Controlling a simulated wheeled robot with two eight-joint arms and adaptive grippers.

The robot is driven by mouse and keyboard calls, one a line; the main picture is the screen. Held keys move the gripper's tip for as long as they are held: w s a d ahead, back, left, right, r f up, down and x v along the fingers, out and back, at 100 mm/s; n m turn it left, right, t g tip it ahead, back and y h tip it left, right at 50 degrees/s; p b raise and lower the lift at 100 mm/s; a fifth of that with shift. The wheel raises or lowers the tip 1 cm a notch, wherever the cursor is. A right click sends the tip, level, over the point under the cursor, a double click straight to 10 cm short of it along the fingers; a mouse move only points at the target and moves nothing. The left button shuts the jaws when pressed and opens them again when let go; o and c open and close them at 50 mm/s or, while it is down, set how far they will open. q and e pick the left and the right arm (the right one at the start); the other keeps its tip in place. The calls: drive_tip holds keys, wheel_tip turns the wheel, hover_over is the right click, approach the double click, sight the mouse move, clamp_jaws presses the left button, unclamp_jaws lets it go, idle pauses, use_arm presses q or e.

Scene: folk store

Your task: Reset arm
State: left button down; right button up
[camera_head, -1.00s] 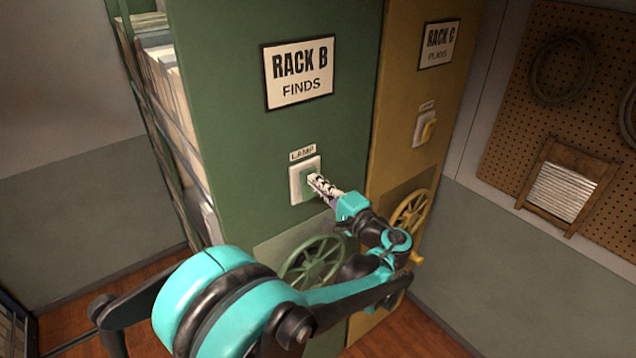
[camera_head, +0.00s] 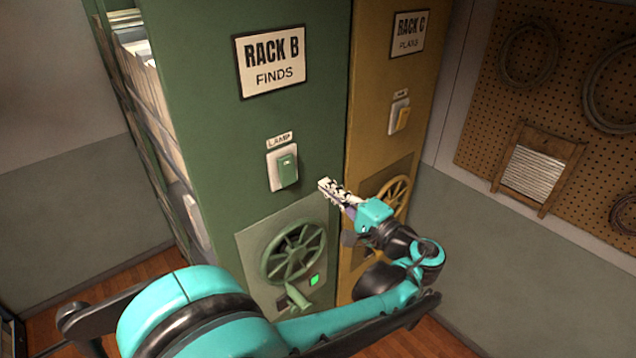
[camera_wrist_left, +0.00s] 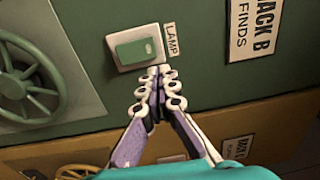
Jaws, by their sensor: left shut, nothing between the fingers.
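My left gripper (camera_head: 326,188) is shut and empty. In the head view it hangs to the right of the lamp switch (camera_head: 287,170) on the green Rack B (camera_head: 215,100), apart from it. The switch is a green rocker on a white plate under a LAMP label. In the left wrist view the closed fingertips (camera_wrist_left: 158,72) show just below the switch plate (camera_wrist_left: 135,47). My left arm reaches in from the bottom left of the head view. My right gripper is not in view.
Rack B has a green handwheel (camera_head: 293,252) and a lit green indicator (camera_head: 314,280) below the switch. The yellow Rack C (camera_head: 375,120) stands to the right with its own switch (camera_head: 402,116) and handwheel (camera_head: 393,198). A pegboard (camera_head: 480,110) hangs on the right wall.

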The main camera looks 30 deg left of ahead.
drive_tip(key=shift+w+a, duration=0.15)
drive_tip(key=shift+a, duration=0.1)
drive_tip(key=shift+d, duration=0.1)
